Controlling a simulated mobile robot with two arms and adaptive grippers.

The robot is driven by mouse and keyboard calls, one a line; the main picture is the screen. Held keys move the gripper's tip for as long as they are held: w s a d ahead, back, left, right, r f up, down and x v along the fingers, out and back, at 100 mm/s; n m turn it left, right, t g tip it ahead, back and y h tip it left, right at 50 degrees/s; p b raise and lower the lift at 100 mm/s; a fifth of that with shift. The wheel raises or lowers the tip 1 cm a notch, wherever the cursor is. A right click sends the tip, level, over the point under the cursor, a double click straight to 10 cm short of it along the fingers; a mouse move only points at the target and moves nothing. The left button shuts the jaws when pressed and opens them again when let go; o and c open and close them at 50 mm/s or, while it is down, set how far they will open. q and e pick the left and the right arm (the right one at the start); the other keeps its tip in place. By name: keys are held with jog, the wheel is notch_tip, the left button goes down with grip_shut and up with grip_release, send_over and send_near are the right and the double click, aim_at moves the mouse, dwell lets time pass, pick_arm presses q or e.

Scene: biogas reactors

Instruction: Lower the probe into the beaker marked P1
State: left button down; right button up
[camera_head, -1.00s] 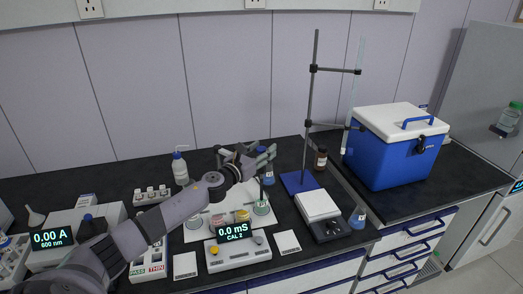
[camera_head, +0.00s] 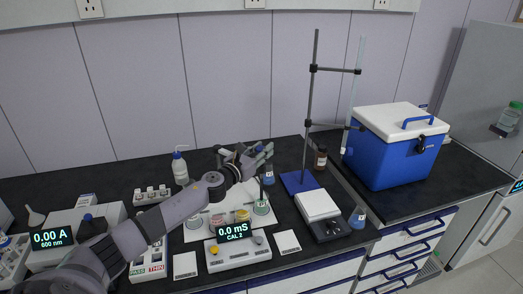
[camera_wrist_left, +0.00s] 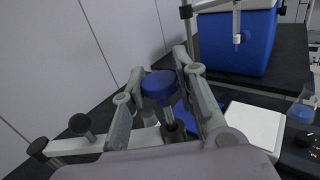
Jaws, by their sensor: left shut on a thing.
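My left gripper (camera_head: 262,156) is above the back right of the white mat in the head view. In the left wrist view its fingers (camera_wrist_left: 164,88) are shut on the probe, whose blue cap (camera_wrist_left: 158,86) sits between them with a grey shaft below. A thin dark part of the probe (camera_head: 262,189) shows under the gripper in the head view, over a beaker with green at its base (camera_head: 262,208). I cannot tell whether the tip is inside it. Other small beakers (camera_head: 217,221) stand to the left. The P1 mark is not legible. My right gripper is not in view.
A meter (camera_head: 238,251) reading 0.0 mS stands in front of the beakers. A retort stand (camera_head: 307,130), balance (camera_head: 318,206) and blue cooler (camera_head: 395,155) are to the right; a wash bottle (camera_head: 180,168) is to the left.

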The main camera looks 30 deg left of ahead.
pick_arm(q)
notch_tip(320, 180, down, 4)
jog(key=b, duration=0.4)
jog(key=shift+f, duration=0.1)
jog(key=c, duration=1.2)
grip_release()
jog(key=shift+c, duration=0.2)
jog(key=shift+s, duration=0.1)
